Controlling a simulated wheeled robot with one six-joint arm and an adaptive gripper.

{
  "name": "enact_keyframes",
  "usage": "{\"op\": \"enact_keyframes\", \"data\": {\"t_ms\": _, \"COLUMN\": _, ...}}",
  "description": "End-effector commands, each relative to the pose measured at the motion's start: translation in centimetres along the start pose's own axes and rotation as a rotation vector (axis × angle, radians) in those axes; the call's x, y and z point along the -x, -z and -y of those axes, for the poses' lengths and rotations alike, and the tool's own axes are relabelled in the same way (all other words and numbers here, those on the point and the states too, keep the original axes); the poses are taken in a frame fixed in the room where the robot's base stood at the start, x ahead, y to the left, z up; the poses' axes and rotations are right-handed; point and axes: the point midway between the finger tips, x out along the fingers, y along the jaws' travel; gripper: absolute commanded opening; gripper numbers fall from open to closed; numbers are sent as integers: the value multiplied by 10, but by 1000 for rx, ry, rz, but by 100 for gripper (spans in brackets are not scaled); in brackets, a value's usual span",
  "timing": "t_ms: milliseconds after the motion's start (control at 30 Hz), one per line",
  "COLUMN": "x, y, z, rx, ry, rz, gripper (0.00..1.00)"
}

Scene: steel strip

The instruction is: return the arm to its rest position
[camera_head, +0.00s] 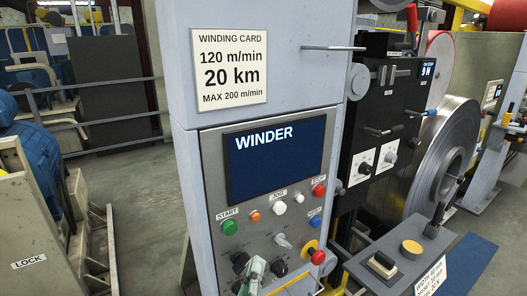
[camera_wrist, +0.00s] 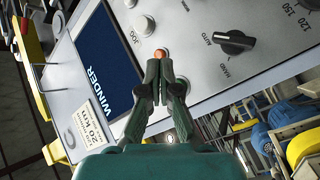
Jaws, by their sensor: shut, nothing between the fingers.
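My gripper (camera_wrist: 158,68) is shut with nothing between its fingers, and its dark green fingers point at the winder panel (camera_wrist: 205,70) in the wrist view. The small orange button (camera_wrist: 160,54) shows just beyond the fingertips; I cannot tell whether they touch it. In the head view my gripper (camera_head: 256,264) shows as a pale green shape at the bottom, in front of the panel's lower knobs, below the orange button (camera_head: 255,216). The rest of my arm is out of view there.
The panel carries a screen (camera_head: 275,160), a green button (camera_head: 229,228), red button (camera_head: 319,190) and a red-yellow knob (camera_head: 317,257). A black control box (camera_head: 385,135) and steel coil (camera_head: 440,155) stand right. Grey floor (camera_head: 130,175) is open at left.

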Motion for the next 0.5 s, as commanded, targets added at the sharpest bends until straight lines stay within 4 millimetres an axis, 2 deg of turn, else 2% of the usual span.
{"op": "enact_keyframes", "data": {"t_ms": 33, "x": 1, "y": -19, "z": 8, "rx": 14, "ry": 21, "rz": -3, "gripper": 0}}
{"op": "enact_keyframes", "data": {"t_ms": 267, "x": 17, "y": -96, "z": 41, "rx": 17, "ry": 138, "rz": -39, "gripper": 0}}
{"op": "enact_keyframes", "data": {"t_ms": 500, "x": 53, "y": -173, "z": 62, "rx": -36, "ry": 259, "rz": -47, "gripper": 0}}
